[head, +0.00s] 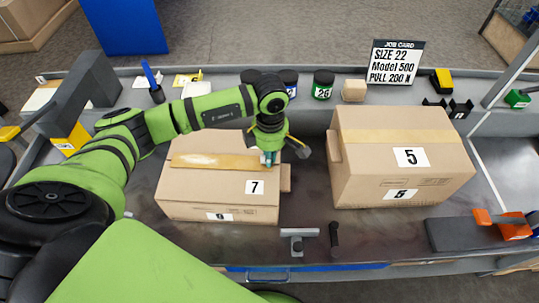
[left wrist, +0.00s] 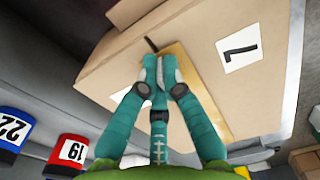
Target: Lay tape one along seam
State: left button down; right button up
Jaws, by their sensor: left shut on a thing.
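A cardboard box marked 7 (head: 215,200) stands on the left of the bench. A yellow-brown tape strip (head: 205,161) runs along the seam on its top, and it also shows in the left wrist view (left wrist: 205,95). My left gripper (head: 269,158) points down at the strip's right end, at the box's right edge. In the left wrist view its teal fingers (left wrist: 160,68) are closed together at the tape's end, with a small pale sliver between the tips. The fingers hide most of that end. My right gripper is not in view.
A larger box marked 5 (head: 400,165) stands to the right. A grey T-shaped tool (head: 299,238) and a dark handle (head: 334,237) lie in front. Numbered jars (head: 323,85) and a job card (head: 392,63) line the back ledge.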

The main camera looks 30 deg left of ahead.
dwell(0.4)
pick_arm(q)
jog(key=c, duration=1.3)
grip_release()
notch_tip(320, 180, up, 12)
jog(key=shift+r, duration=0.1)
